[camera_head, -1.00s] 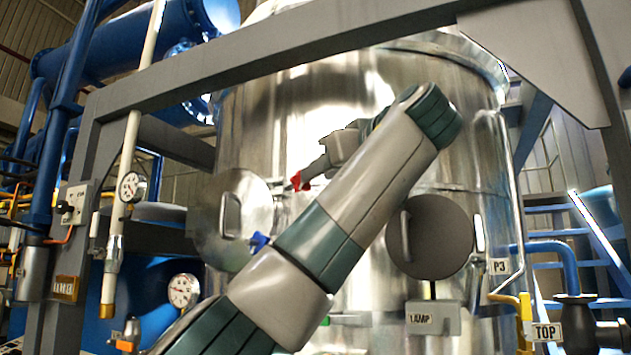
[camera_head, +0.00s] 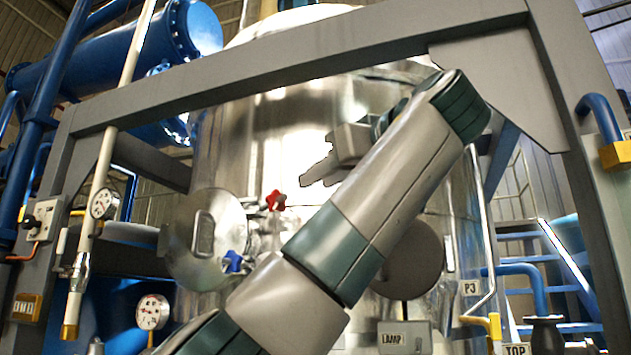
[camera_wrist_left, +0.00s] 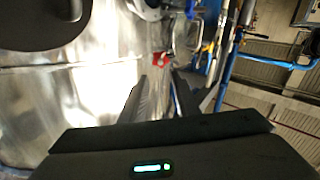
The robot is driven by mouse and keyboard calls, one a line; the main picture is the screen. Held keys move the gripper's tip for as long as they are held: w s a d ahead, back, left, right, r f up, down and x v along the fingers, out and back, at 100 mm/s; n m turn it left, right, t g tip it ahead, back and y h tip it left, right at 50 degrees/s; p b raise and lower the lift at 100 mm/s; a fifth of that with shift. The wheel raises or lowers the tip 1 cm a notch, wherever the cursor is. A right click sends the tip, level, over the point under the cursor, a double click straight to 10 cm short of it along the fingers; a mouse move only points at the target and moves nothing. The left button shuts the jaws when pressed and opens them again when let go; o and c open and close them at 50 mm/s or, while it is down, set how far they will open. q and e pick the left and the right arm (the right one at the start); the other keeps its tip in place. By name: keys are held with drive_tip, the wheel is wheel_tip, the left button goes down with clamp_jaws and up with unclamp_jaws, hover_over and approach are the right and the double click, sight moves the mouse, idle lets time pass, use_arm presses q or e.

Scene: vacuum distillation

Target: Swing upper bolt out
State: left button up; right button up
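The upper bolt has a red knob (camera_head: 275,201) and sits at the upper right rim of the left round hatch (camera_head: 180,250) on the steel vessel. A bolt with a blue knob (camera_head: 233,262) sits lower on the same rim. My left gripper (camera_head: 304,178) is up and to the right of the red knob, apart from it. In the left wrist view the red knob (camera_wrist_left: 160,58) lies just beyond the fingertips (camera_wrist_left: 163,76), which show a gap with nothing between them. My right gripper is not in view.
The steel vessel (camera_head: 262,140) fills the middle. A grey frame beam (camera_head: 300,60) crosses above my left arm. A second, dark round cover (camera_head: 415,265) is partly behind my arm. Gauges (camera_head: 152,312) and a pale pipe (camera_head: 130,85) stand at the left.

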use_arm(q)
drive_tip(key=m, duration=0.1)
drive_tip(key=m+t+h+b, duration=0.3)
drive_tip(key=m+h, duration=0.3)
drive_tip(key=m, duration=0.5)
approach(281, 198)
wheel_tip(281, 198, up, 3)
drive_tip(key=s+a, duration=0.2)
drive_tip(key=s+a+f+m+h+b, duration=0.1)
drive_tip(key=s+a+f+m+h, duration=0.1)
drive_tip(key=m, duration=0.5)
drive_tip(key=s+a+f+m+t+h+b, duration=0.1)
drive_tip(key=s+a+f+m+h+b, duration=0.1)
drive_tip(key=s+m+h, duration=0.3)
drive_tip(key=f+m, duration=0.1)
drive_tip(key=m, duration=0.2)
drive_tip(key=shift+m+h, duration=0.3)
drive_tip(key=shift+w+f, duration=0.1)
drive_tip(key=shift+w, duration=0.1)
drive_tip(key=p+x, duration=1)
drive_tip(key=x, duration=0.6)
drive_tip(key=shift+w+d, duration=0.1)
drive_tip(key=shift+w, duration=0.5)
